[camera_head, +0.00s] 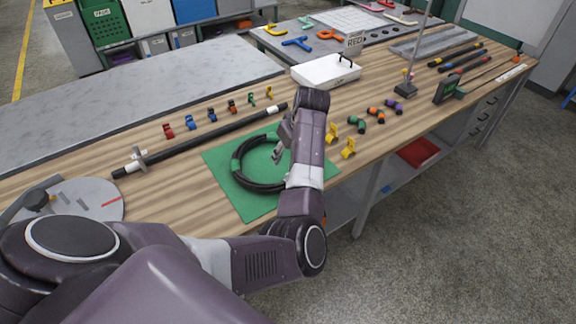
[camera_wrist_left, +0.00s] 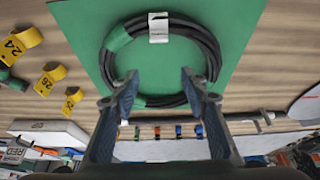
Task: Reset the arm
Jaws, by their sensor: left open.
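My left arm reaches in from the lower left over the workbench in the head view. Its gripper (camera_head: 281,149) is open and empty above a coiled black hose (camera_head: 237,178). The coil lies on a green mat (camera_head: 250,208) and has green bands. In the left wrist view the open fingers (camera_wrist_left: 160,79) point toward the coil (camera_wrist_left: 207,45), one on each side of the picture's middle, with nothing between them. A white tag (camera_wrist_left: 158,27) shows on the coil there. My arm hides part of the coil and mat in the head view. My right gripper is not in view.
A long black rod (camera_head: 205,136) lies left of the mat, with several small coloured clips behind it. Yellow numbered pieces (camera_head: 348,148) stand right of the mat. A white tray (camera_head: 326,71) and a stand (camera_head: 405,88) are farther back. A grey disc (camera_head: 88,198) lies at the left.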

